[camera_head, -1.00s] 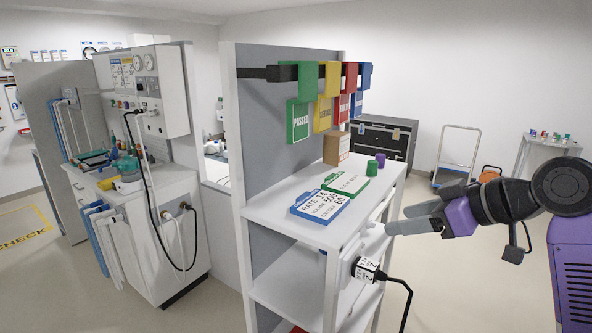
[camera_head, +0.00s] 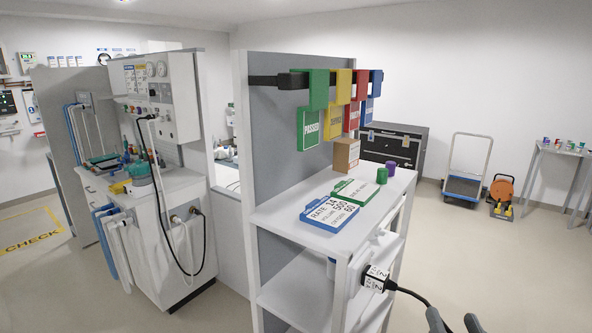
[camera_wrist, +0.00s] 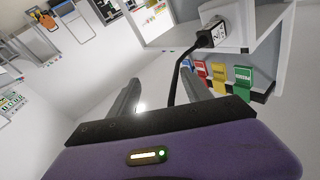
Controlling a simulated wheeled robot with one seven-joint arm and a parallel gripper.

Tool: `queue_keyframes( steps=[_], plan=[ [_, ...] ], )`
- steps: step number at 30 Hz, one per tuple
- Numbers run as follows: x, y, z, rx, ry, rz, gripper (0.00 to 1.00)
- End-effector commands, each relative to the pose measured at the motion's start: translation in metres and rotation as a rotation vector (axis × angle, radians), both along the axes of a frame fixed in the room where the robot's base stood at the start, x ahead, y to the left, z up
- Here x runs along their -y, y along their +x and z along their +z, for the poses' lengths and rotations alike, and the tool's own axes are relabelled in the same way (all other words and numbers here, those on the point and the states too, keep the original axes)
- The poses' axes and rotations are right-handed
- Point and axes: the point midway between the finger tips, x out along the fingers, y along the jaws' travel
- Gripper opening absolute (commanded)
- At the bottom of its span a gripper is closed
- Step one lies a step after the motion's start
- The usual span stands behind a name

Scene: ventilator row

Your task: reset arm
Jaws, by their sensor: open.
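My gripper (camera_head: 455,322) shows only as two dark finger ends at the bottom right edge of the head view; the rest of my arm is out of that picture. In the wrist view my gripper (camera_wrist: 172,85) has its two grey fingers wide apart with nothing held between them.
The shelf unit (camera_head: 290,215) stands in the centre, with a blue card (camera_head: 329,214), a green card (camera_head: 358,191), green and purple caps and a box on top. Coloured tags hang from its rail. Free floor (camera_head: 480,255) lies right, before a trolley (camera_head: 466,165).

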Motion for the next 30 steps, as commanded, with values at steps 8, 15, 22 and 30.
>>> queue_keyframes(
  steps=[8,15,22,30],
  plan=[
    [-0.015,-0.102,-0.039,-0.003,-0.030,-0.073,0.57],
    [-0.032,-0.186,-0.055,-0.045,-0.095,-0.074,0.57],
    [-0.048,-0.261,-0.069,-0.148,-0.168,-0.023,0.57],
    [-0.059,-0.332,-0.099,-0.345,-0.208,0.060,0.57]
  ],
)
